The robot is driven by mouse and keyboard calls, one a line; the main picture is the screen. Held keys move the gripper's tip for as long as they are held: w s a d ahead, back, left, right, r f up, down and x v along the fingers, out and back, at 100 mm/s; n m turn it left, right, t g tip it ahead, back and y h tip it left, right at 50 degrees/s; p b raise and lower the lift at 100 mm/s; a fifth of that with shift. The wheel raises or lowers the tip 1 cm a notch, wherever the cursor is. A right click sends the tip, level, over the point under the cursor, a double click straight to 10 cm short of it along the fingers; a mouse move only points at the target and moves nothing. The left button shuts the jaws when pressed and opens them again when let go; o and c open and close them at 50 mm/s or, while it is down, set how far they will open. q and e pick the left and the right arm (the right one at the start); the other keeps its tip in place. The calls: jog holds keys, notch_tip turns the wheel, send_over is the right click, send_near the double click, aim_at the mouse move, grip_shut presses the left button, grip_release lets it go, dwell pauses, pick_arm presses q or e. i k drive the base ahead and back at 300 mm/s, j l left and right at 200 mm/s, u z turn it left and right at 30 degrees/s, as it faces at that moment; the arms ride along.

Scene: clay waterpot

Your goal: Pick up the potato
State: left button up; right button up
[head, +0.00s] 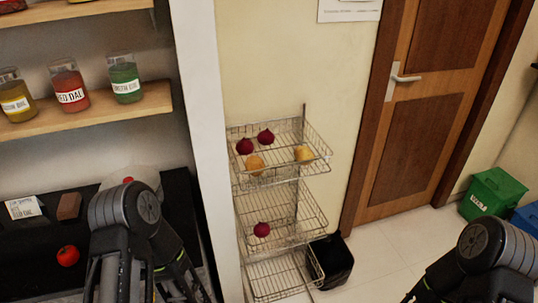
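Two yellow-brown potatoes lie in the top basket of a wire rack. One potato (255,162) is at the basket's left front, close to a dark red onion (245,146). The other potato (304,153) is at the right side of the same basket. My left arm shows at the lower left and my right arm at the lower right. Both arms are well apart from the rack. The fingertips of both grippers are outside the picture.
The wire rack (298,214) stands against the wall, with another onion (265,137) on top and one (261,229) in the middle basket. A black bin (333,262) stands beside it. Jars (68,88) line a shelf at left. A tomato (68,256) lies on the dark counter.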

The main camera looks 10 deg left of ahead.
aim_at(302, 152)
jog(key=i+z, duration=0.45)
jog(key=i, duration=0.15)
jog(key=i+l+z, duration=0.2)
jog(key=i+z, duration=0.8)
jog(key=i+j+z, duration=0.3)
jog(key=i+z, duration=0.15)
jog(key=i, duration=0.2)
jog(key=i+l, duration=0.1)
jog(key=i, duration=1.3)
jog(key=u, duration=4.15)
jog(key=k+l, duration=0.05)
